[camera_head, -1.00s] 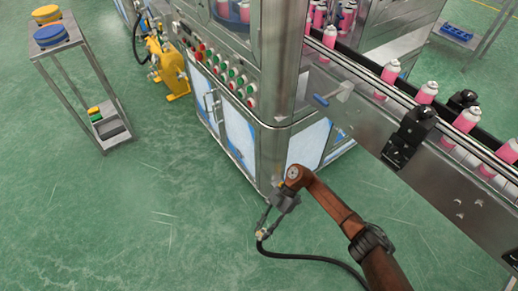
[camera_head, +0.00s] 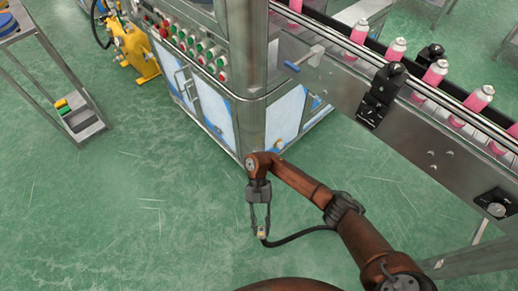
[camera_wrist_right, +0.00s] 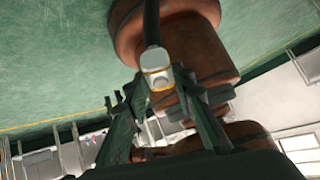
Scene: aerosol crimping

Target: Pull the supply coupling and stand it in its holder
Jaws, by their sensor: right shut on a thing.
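My right gripper (camera_head: 262,228) points down over the green floor, in front of the machine's corner. It is shut on the supply coupling (camera_head: 262,232), a small pale metal piece with a yellowish band. A black hose (camera_head: 300,237) runs from the coupling back under my right arm. In the right wrist view the coupling (camera_wrist_right: 155,64) sits between the fingers, with the hose leading up from it. I cannot make out the coupling's holder for certain. My left gripper is not in view.
The steel machine cabinet (camera_head: 215,115) stands behind the gripper. The conveyor rail (camera_head: 420,125) with pink cans and a blue-handled valve (camera_head: 303,60) runs to the right. A bracket with a round fitting (camera_head: 495,205) is at the right edge. Floor at left is clear, up to a cart (camera_head: 85,128).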

